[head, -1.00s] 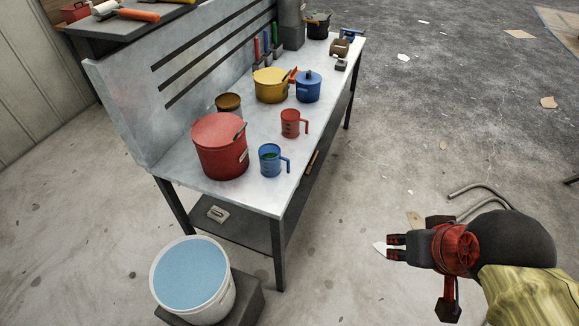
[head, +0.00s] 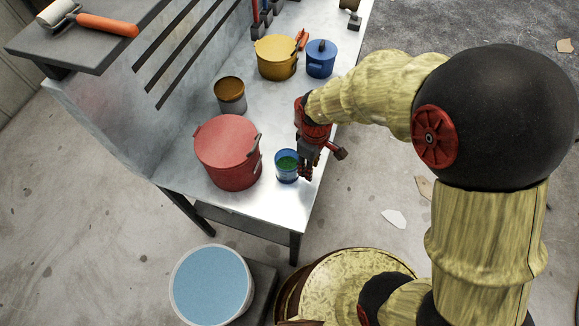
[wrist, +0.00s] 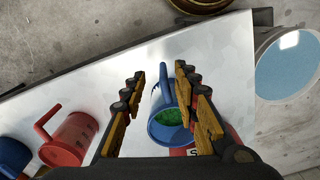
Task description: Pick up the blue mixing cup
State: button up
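The blue mixing cup (head: 287,166), with green inside, stands upright on the workbench near its front corner. In the head view my gripper (head: 307,170) is just right of the cup, fingers pointing down. In the wrist view my gripper (wrist: 159,75) is open, and the cup (wrist: 159,128) shows between the fingers, closer to the right one. The cup's handle (wrist: 155,82) lies in the gap between the fingers. Whether a finger touches the cup I cannot tell.
A large red pot (head: 228,160) stands close left of the cup. A red cup (wrist: 68,140) and a blue pot (head: 321,60) are farther along the workbench (head: 270,207). A brown-topped can (head: 230,93) and a yellow pot (head: 276,62) stand behind. A bucket (head: 212,287) is below.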

jog(key=f+b, duration=0.1)
jog(key=f, duration=0.2)
jog(key=f+b, duration=0.1)
jog(key=f, duration=0.2)
jog(key=shift+s+a+f, duration=0.1)
jog(key=shift+s+f, duration=0.1)
jog(key=shift+c, duration=1)
grip_shut()
